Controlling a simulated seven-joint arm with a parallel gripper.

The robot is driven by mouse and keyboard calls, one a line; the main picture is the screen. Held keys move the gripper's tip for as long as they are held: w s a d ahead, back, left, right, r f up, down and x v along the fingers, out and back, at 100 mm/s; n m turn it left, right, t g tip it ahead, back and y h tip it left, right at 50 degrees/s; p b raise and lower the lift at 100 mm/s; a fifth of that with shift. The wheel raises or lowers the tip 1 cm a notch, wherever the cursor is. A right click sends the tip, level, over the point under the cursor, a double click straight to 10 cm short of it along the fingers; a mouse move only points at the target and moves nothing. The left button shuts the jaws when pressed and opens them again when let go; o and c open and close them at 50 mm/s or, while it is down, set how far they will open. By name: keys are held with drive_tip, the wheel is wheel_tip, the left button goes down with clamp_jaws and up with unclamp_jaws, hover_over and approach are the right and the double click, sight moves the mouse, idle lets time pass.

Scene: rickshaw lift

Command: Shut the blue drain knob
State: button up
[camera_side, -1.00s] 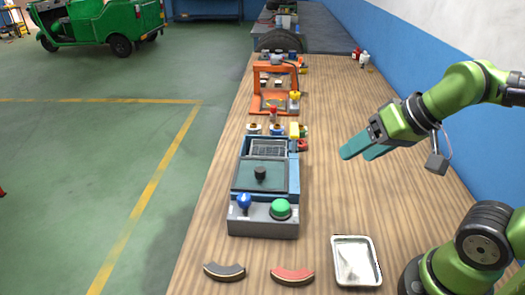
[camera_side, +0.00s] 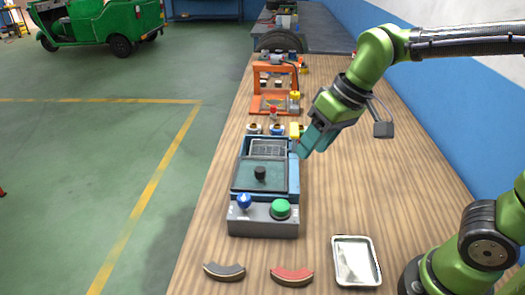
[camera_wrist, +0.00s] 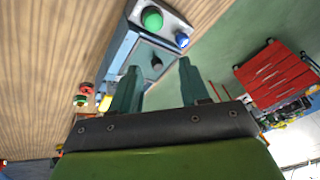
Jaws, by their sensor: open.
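A blue knob (camera_side: 244,201) stands at the front left of the grey control panel on a blue machine (camera_side: 262,218). It also shows in the wrist view (camera_wrist: 182,40), near the panel's edge. My gripper (camera_side: 306,147) is open and empty, above the machine's back right corner, apart from the blue knob. In the wrist view my two teal fingers (camera_wrist: 160,85) are spread, with the machine beyond them. Whether the fingers touch the machine's back corner cannot be told.
A green button (camera_side: 280,208) sits right of the blue knob, and a black knob (camera_side: 260,173) on the dark lid behind it. A metal tray (camera_side: 356,262), a red curved shoe (camera_side: 292,276) and a grey one (camera_side: 224,271) lie in front. An orange frame (camera_side: 275,88) stands behind.

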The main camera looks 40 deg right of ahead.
sight(244, 197)
drive_tip(key=w+a+n+g+h, duration=0.2)
drive_tip(key=w+a+n+g, duration=0.2)
drive_tip(key=w+a+n, duration=0.65)
drive_tip(key=shift+n, duration=0.85)
drive_tip(key=f, duration=0.5)
drive_tip(key=d+f, duration=0.1)
drive_tip(key=f, duration=0.9)
drive_tip(key=shift+w+d+f, duration=0.2)
drive_tip(key=shift+w+d, duration=0.05)
drive_tip(key=shift+w, duration=0.05)
drive_tip(key=c, duration=0.8)
